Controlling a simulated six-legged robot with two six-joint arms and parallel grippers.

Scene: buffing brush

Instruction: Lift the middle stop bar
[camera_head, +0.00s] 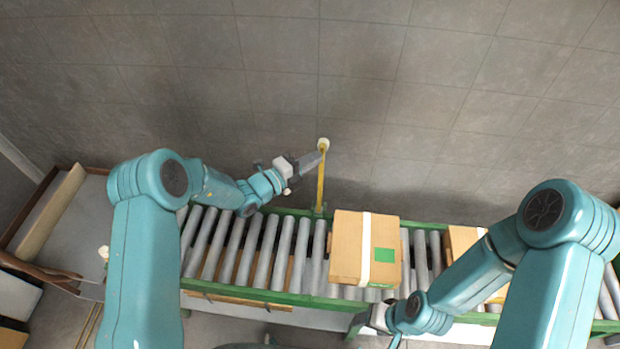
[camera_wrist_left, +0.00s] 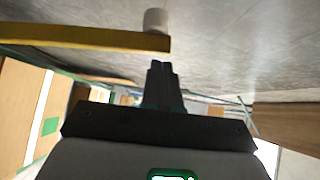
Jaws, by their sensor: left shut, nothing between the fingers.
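The middle stop bar (camera_head: 320,185) is a yellow bar with a white knob (camera_head: 323,143) at its far end. It sticks out from the far green rail, left of a taped carton. My left gripper (camera_head: 317,156) is shut and empty, close beside the bar near the knob. In the left wrist view the yellow bar (camera_wrist_left: 80,37) and its knob (camera_wrist_left: 156,20) lie just beyond the closed fingertips (camera_wrist_left: 159,64). I cannot tell whether they touch. My right gripper (camera_head: 376,318) is low over the near rail, its fingers unclear.
A carton (camera_head: 347,250) with a white strap and green label sits on the roller conveyor (camera_head: 245,250). Another carton (camera_head: 462,240) is partly behind my right arm. A brown-edged tray or table (camera_head: 40,225) stands at the left. The floor beyond the conveyor is clear.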

